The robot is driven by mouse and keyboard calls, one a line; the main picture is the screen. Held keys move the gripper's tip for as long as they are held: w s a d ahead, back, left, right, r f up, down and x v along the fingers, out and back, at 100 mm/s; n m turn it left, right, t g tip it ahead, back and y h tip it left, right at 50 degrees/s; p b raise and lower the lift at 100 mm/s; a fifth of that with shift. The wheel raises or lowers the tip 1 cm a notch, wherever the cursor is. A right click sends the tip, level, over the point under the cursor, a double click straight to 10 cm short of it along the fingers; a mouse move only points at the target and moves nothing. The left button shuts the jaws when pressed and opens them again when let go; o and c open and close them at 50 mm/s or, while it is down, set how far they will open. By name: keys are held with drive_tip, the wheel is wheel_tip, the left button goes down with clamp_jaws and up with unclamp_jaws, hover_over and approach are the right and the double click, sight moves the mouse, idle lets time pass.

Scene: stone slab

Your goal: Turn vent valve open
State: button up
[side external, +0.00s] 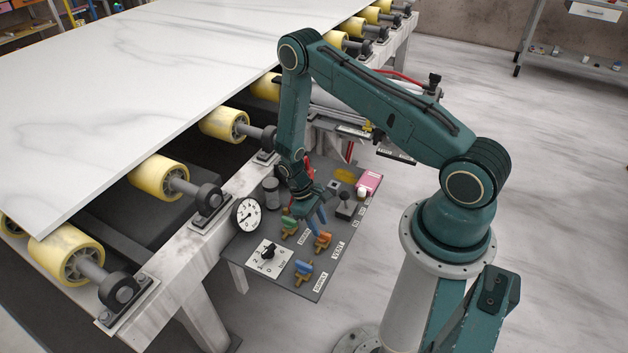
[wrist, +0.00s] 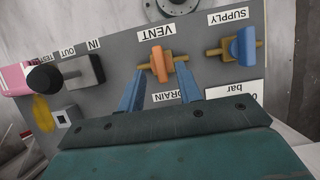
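The vent valve has an orange handle (wrist: 159,64) on a brass body, above which the VENT label (wrist: 156,32) reads upside down in the wrist view. The handle lies across the brass pipe. The orange valve also shows in the side view (side external: 323,240), on the dark panel (side external: 253,287). My gripper (wrist: 160,90) is open and empty, with its blue fingers spread apart just short of the orange handle, one toward each side. In the side view my gripper (side external: 314,218) hangs over the panel near the orange valve; contact cannot be made out.
The blue SUPPLY valve (wrist: 243,48) sits beside the vent valve. A green valve (side external: 288,225), a gauge (side external: 247,215) and a selector knob (side external: 268,252) are close by. A black-knobbed lever (wrist: 45,78) and a pink box (side external: 368,182) stand at the panel's other end.

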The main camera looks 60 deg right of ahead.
sight(323, 235)
drive_tip(key=shift+x, duration=1.45)
clamp_jaws()
